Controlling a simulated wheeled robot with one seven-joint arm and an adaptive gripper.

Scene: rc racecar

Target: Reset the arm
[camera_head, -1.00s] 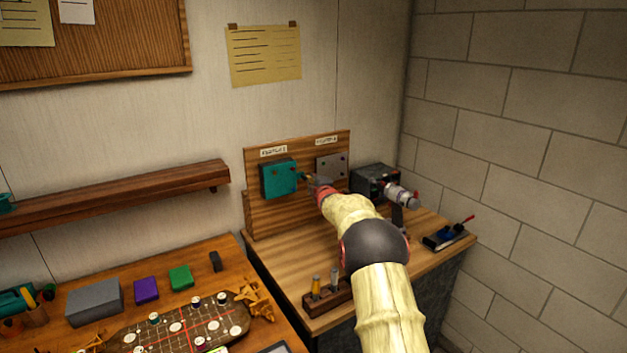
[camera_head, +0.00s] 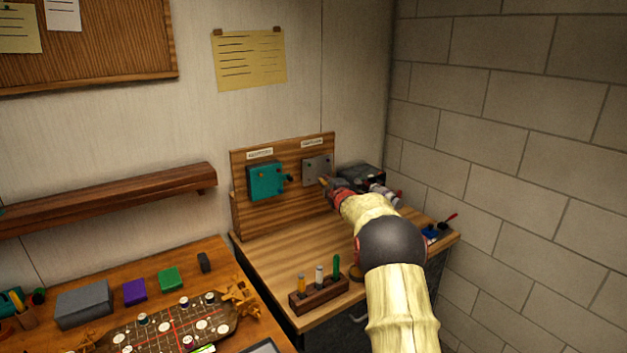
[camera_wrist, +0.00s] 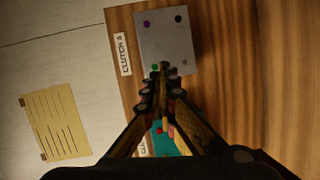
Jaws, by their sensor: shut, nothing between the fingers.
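My gripper (camera_head: 325,182) is at the upright wooden board (camera_head: 240,213), in front of the lower edge of the grey plate (camera_head: 317,165). In the wrist view my gripper (camera_wrist: 163,68) has its fingertips together with nothing between them. The tips overlap the lower part of the grey plate (camera_wrist: 180,40), which has small coloured dots at its corners. I cannot tell whether they touch it. The teal box (camera_head: 264,182) is on the board to the left. It shows partly behind the fingers in the wrist view (camera_wrist: 172,143).
A dark machine (camera_head: 360,177) stands close to the right of the gripper, partly hidden by my arm. A tool rack (camera_head: 318,295) sits at the front of the bench (camera_head: 280,255). A brick wall (camera_head: 520,130) bounds the right. The bench's middle is clear.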

